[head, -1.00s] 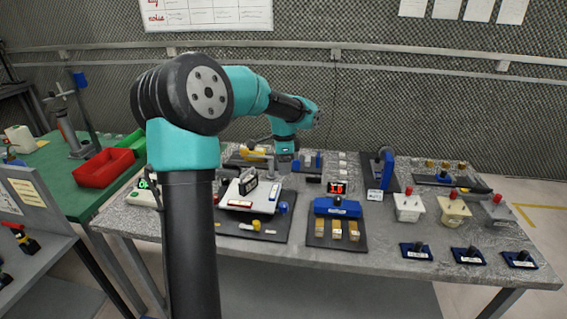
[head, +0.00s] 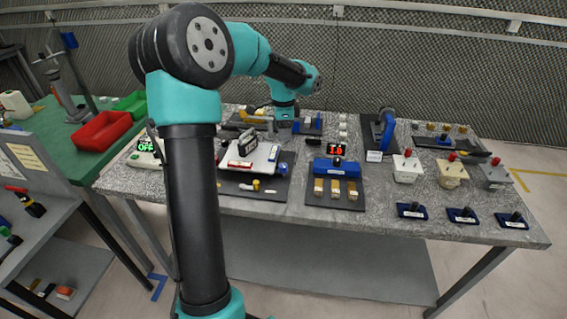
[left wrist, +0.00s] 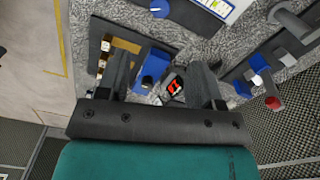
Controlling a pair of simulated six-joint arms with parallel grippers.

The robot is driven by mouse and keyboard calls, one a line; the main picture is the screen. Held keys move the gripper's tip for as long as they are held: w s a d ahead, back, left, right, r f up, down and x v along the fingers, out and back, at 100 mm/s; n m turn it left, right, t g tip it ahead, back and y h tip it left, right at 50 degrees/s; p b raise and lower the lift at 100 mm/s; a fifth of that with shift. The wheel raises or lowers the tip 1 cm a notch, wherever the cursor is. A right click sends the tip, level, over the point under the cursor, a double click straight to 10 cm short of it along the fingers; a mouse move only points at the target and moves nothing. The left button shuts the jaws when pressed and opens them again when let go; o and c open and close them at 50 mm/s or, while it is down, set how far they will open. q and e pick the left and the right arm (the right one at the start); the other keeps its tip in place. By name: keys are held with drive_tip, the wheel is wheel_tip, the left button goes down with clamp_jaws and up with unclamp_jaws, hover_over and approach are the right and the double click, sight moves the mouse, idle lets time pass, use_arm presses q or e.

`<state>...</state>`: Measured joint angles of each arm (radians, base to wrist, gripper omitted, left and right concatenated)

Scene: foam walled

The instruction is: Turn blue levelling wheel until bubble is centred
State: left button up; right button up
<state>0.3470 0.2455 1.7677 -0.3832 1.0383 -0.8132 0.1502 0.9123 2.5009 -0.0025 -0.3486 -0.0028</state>
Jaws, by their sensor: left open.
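The blue levelling wheel (head: 283,169) sits at the right front corner of a white tilting platform (head: 262,163) on a dark base plate. It also shows as a round blue knob at the top edge of the left wrist view (left wrist: 159,8). A small dark gauge (head: 247,144) stands on the platform; any bubble is too small to make out. My left gripper (head: 285,124) is behind the platform, above the table and apart from the wheel. In the left wrist view its two fingers (left wrist: 162,85) are spread with nothing held between them. My right gripper is not in view.
A blue block with a red display (head: 336,164) and several wooden pieces stands right of the platform. Further right are pots with red knobs (head: 407,167) and small blue switch stands (head: 411,211). A red bin (head: 101,132) is on the green table at left.

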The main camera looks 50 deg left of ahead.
sight(283, 165)
use_arm(q)
wheel_tip(283, 165, down, 15)
drive_tip(key=shift+r, duration=0.2)
idle(0.3)
drive_tip(key=c, duration=0.9)
drive_tip(key=shift+n, duration=1.5)
